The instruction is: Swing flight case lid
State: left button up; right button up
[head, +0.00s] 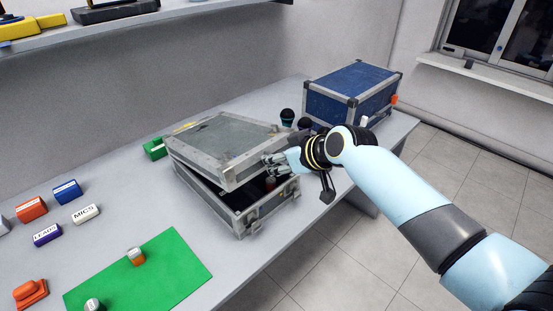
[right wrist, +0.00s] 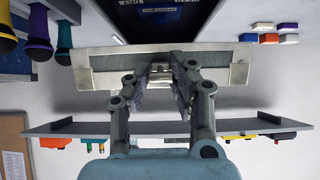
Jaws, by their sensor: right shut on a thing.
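The grey flight case (head: 241,218) stands on the table with its grey lid (head: 222,143) partly raised and tilted above the dark interior. My right gripper (head: 272,160) is at the right edge of the lid. In the right wrist view the fingers of my right gripper (right wrist: 160,78) are shut on the metal-edged lid (right wrist: 108,72) near its middle. A small dark and reddish item shows inside the case under the gripper; it is partly hidden. My left gripper is not in view.
A blue case (head: 345,92) stands at the back right, with microphones (head: 287,117) beside it. A green mat (head: 150,275) and several coloured blocks (head: 66,191) lie to the left. A wall shelf (head: 130,28) runs above the table.

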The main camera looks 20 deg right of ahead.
jog(key=shift+s+d+f+b, duration=0.1)
jog(key=shift+s+f+b, duration=0.25)
jog(key=shift+f+b, duration=1.1)
jog(key=shift+s+d+f+b, duration=0.15)
jog(key=shift+s+f+b, duration=0.2)
jog(key=shift+f+b, duration=1.1)
jog(key=shift+s+d+f+b, duration=0.1)
jog(key=shift+s+f+b, duration=0.45)
jog(key=shift+f, duration=1.55)
grip_shut()
jog(key=o, duration=1)
grip_release()
jog(key=shift+w+r, duration=0.15)
jog(key=shift+r, duration=0.1)
